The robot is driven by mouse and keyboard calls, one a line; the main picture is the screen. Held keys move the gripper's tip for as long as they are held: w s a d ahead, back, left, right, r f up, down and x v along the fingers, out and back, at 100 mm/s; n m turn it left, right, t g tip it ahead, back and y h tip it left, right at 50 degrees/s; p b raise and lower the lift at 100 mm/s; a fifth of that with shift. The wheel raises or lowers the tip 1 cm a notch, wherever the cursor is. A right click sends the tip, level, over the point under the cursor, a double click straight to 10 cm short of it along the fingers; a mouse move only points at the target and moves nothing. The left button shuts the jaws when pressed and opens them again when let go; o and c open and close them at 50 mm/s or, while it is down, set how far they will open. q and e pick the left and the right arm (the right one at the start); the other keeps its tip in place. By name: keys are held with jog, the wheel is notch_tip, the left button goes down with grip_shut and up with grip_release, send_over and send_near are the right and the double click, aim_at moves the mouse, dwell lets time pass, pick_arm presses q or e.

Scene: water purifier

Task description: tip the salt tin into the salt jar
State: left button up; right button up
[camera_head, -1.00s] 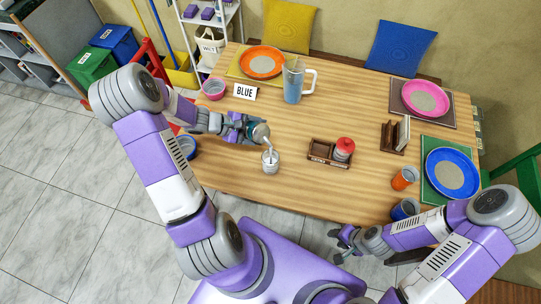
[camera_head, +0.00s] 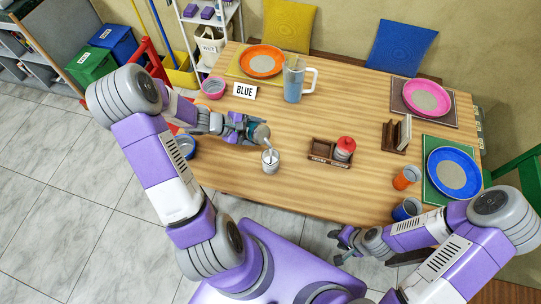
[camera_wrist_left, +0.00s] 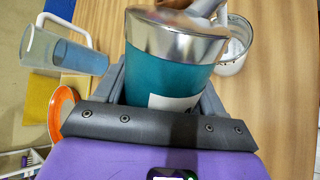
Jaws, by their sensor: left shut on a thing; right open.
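My left gripper (camera_head: 254,131) is shut on the salt tin (camera_head: 262,134), which is tilted over the table's near left part. In the left wrist view the tin (camera_wrist_left: 170,70) is teal with a silvery top and a pale label, held between the dark fingers. The salt jar (camera_head: 270,163), small and clear with whitish contents, stands upright just below the tin's mouth. It also shows behind the tin in the left wrist view (camera_wrist_left: 234,62), partly hidden. A whitish streak joins the tin's mouth and the jar. My right gripper (camera_head: 346,242) is open and empty off the table's near edge.
A wooden caddy (camera_head: 322,153) with a red-lidded jar (camera_head: 344,149) stands right of the salt jar. Orange (camera_head: 406,177) and blue (camera_head: 406,209) cups are at the right. The table (camera_head: 340,105) is clear mid-back.

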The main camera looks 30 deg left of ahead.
pick_arm(q)
jog(key=shift+f+m+y+b, duration=0.3)
jog(key=shift+f+y+b, duration=0.2)
jog(key=shift+f+b, duration=0.9)
dwell(1.1)
jog(key=shift+r+y+b, duration=0.4)
jog(key=shift+r+b, duration=0.05)
jog(key=shift+r, duration=0.15)
dwell(1.8)
